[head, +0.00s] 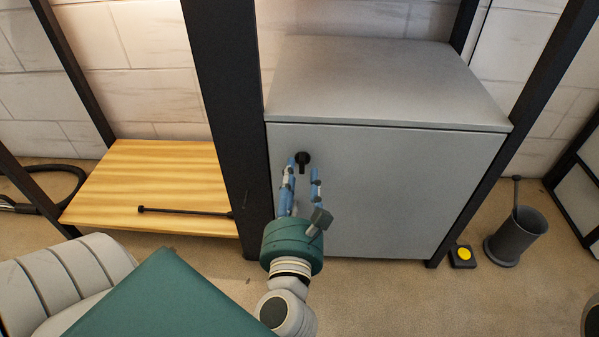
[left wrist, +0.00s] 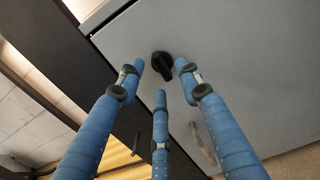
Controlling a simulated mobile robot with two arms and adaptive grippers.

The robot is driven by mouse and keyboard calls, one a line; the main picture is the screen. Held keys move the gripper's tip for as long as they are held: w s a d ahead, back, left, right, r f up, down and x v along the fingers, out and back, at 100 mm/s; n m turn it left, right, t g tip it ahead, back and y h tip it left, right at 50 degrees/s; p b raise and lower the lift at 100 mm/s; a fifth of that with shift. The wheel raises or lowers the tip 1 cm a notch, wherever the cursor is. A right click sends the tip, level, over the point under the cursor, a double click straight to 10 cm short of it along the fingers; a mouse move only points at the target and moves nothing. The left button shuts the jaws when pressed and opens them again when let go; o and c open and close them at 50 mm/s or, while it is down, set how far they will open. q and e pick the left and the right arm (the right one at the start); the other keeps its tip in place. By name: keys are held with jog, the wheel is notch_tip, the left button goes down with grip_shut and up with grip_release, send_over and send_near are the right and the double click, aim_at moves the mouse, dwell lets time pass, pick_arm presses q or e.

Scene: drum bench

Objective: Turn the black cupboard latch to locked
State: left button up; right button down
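The black latch (head: 303,157) is a small round knob with a short tab, set high on the left side of the grey cupboard's (head: 420,185) door. In the head view its tab points roughly down. My left gripper (head: 303,167) is in front of the door with its blue fingers spread and pointing at the latch. In the left wrist view the latch (left wrist: 162,64) shows just beyond the three open fingertips (left wrist: 162,80), with nothing held between them. Whether any finger touches the latch I cannot tell.
A black post (head: 230,100) stands just left of the cupboard. A wooden shelf (head: 150,185) with a black rod (head: 185,212) is further left. A grey bin (head: 515,238) and a yellow-buttoned box (head: 463,256) stand on the floor at the right. A slim grey bar (left wrist: 203,145) shows in the wrist view.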

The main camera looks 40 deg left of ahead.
pick_arm(q)
jog(key=x, duration=0.2)
jog(key=shift+w+a, duration=0.15)
jog(key=shift+w, duration=0.1)
